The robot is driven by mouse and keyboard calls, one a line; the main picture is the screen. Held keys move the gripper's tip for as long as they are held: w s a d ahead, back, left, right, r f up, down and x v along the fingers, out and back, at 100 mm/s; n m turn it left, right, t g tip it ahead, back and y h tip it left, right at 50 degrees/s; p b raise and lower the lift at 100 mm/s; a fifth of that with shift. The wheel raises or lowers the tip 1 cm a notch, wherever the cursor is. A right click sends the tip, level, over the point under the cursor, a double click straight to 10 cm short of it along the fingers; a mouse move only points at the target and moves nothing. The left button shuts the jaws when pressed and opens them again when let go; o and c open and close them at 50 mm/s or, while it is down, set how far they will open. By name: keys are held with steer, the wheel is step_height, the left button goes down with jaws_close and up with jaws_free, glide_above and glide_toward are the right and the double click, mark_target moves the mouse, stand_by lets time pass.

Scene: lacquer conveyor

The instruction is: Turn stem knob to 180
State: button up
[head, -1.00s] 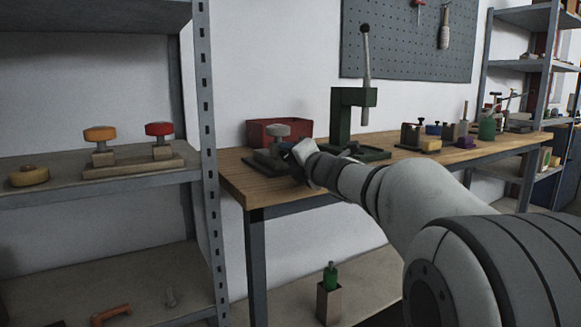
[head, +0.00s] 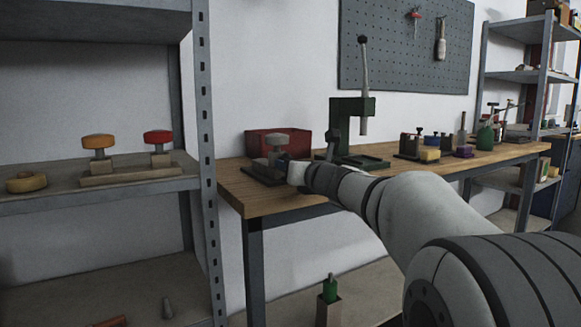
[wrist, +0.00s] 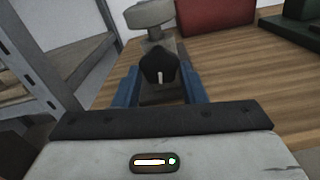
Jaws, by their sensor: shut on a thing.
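The stem knob (wrist: 160,62) is a small black knob with a white mark, in the middle of the wrist view. Its white mark runs roughly up and down in that picture. It sits on a dark base in front of a grey mushroom-shaped head (wrist: 147,14) on a grey stem. The grey head also shows in the head view (head: 277,138), on a dark base plate (head: 256,171) at the bench's left end. My gripper (wrist: 160,76) has its blue fingers on either side of the black knob, shut on it. In the head view the knob is hidden behind my gripper.
A red bin (head: 262,142) stands behind on the wooden bench (head: 238,191). A green press (head: 352,125) with a lever stands to the right. A metal shelf post (head: 206,150) rises close on the left. Several small objects lie farther right along the bench.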

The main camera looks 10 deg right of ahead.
steer(key=shift+n, duration=0.8)
steer(key=o, duration=1)
steer(key=p+v, duration=0.1)
steer(key=v, duration=0.6)
steer(key=shift+s+d+p, duration=0.1)
steer(key=shift+s+p, duration=0.2)
steer(key=shift+s, duration=0.05)
